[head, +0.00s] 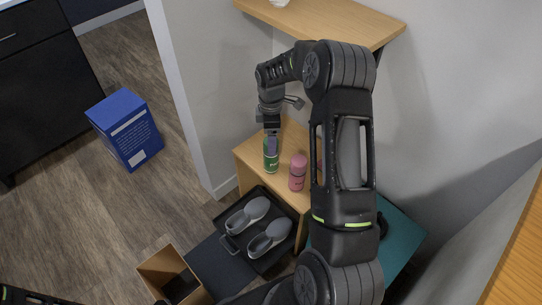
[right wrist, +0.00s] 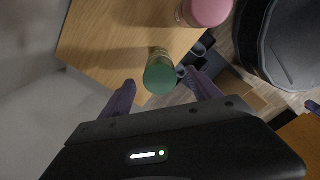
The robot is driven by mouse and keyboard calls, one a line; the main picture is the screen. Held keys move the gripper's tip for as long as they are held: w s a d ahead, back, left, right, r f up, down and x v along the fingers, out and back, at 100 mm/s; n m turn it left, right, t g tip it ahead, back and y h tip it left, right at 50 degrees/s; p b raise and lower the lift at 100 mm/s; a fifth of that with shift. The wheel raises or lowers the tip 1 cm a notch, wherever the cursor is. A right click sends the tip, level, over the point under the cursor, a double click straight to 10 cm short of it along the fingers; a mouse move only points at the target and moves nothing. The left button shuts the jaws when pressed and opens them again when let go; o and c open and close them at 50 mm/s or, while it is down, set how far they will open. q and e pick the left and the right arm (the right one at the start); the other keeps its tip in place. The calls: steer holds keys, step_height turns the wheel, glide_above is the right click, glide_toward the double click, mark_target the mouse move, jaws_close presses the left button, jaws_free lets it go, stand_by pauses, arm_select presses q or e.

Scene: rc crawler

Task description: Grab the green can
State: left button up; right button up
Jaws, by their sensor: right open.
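The green can (head: 271,158) stands upright on a wooden shelf top, left of a pink can. My right gripper (head: 271,141) reaches down over the green can from above, its fingers close to the can's top. In the right wrist view, the green can (right wrist: 160,76) shows between the two purple fingers of my right gripper (right wrist: 162,80), which are spread apart. I cannot tell whether either finger touches it. My left gripper is not clearly seen; only a dark part of my left arm shows at the lower left of the head view.
The pink can (head: 298,173) stands close to the right of the green can on the wooden shelf top (head: 248,151). A black tray (head: 262,265) with grey shoes, an open cardboard box (head: 160,262) and a blue box (head: 126,130) are nearby. A wooden wall shelf (head: 335,22) is above.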

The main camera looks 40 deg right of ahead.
step_height(320, 180, down, 2)
steer(key=shift+f, duration=0.1)
steer(key=shift+c, duration=0.4)
jaws_close()
stand_by(0.8)
